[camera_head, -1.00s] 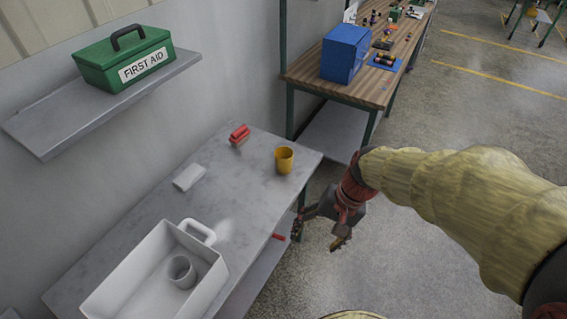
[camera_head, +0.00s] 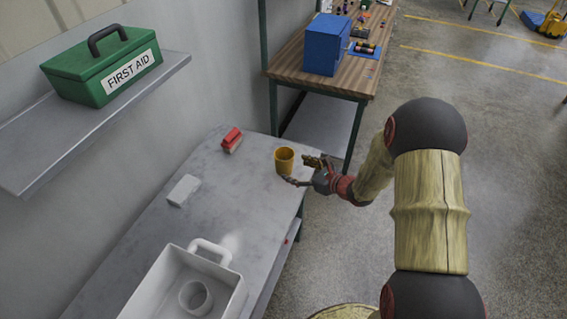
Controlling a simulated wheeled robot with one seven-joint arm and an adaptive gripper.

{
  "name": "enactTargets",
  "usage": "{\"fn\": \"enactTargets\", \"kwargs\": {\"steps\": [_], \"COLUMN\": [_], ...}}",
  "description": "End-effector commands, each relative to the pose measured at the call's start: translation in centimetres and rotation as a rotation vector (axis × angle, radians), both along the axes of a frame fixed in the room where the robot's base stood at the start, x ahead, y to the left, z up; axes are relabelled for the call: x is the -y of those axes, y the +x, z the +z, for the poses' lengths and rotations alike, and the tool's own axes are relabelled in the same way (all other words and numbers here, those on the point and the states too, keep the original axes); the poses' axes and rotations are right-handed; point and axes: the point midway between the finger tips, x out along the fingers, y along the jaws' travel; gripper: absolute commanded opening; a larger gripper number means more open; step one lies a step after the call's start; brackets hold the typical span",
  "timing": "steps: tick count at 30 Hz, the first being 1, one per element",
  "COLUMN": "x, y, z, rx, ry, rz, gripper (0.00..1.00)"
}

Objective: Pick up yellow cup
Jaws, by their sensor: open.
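The yellow cup (camera_head: 284,159) stands upright on the grey table (camera_head: 228,207), near its far right corner. My gripper (camera_head: 297,171) is at the table's right edge, just right of the cup, with its fingers pointing left towards it. The fingers are apart, one towards the back and one towards the front of the cup's right side. The gripper is open and holds nothing. I cannot tell whether a finger touches the cup.
A red brush (camera_head: 231,141) and a white block (camera_head: 184,190) lie on the table left of the cup. A white tray with a handle (camera_head: 158,289) holds a white cup (camera_head: 195,297) at the front. A first aid box (camera_head: 103,66) sits on a wall shelf (camera_head: 40,170).

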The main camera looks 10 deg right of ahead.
Motion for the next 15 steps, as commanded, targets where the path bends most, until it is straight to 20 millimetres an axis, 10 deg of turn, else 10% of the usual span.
{"fn": "enactTargets", "kwargs": {"steps": [15], "x": [-1.8], "y": [3.5], "z": [-1.8], "rx": [-0.008], "ry": [0.022], "rz": [-0.011], "gripper": [0.72]}}
